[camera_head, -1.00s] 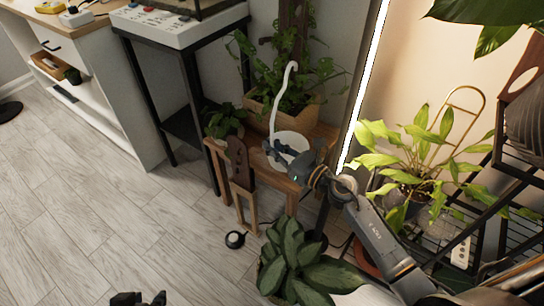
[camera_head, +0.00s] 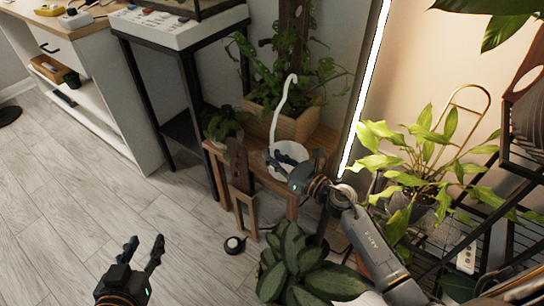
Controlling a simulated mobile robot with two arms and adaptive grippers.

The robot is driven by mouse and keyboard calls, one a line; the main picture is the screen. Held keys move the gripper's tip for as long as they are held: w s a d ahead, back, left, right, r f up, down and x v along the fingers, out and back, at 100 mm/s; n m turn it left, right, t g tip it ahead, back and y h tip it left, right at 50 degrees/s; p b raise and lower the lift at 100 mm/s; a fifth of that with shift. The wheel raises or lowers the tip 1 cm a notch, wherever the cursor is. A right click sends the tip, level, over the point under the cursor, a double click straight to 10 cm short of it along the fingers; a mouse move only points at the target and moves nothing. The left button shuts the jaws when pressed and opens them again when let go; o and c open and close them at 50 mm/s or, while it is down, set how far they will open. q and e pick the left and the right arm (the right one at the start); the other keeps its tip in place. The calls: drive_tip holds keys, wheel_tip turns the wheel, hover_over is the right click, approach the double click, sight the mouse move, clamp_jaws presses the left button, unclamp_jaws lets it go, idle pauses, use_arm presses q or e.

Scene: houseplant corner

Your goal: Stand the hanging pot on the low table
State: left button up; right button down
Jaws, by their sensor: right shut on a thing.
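The hanging pot (camera_head: 290,151) is white and upright, with a tall white hook (camera_head: 280,112) rising from it. It is over the right part of the low wooden table (camera_head: 212,158), in front of a planted wooden box. My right gripper (camera_head: 295,166) is shut on the pot's near side and hides part of it. I cannot tell whether the pot's base touches the tabletop. My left gripper (camera_head: 145,250) is open and empty above the floor at the lower left, well away from the table.
The planter box (camera_head: 298,124) and a small leafy plant (camera_head: 223,123) occupy the table's back and left. A dark wooden piece (camera_head: 237,165) is at its front edge. A broad-leaved plant (camera_head: 292,268) stands in front. A black stand (camera_head: 190,90) is at left.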

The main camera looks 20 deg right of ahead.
drive_tip(key=shift+f, duration=0.1)
drive_tip(key=c, duration=1.4)
unclamp_jaws()
drive_tip(key=shift+c, duration=0.2)
use_arm(q)
drive_tip(key=shift+w+d+r, duration=0.15)
drive_tip(key=shift+w+r, duration=0.05)
drive_tip(key=shift+r, duration=0.2)
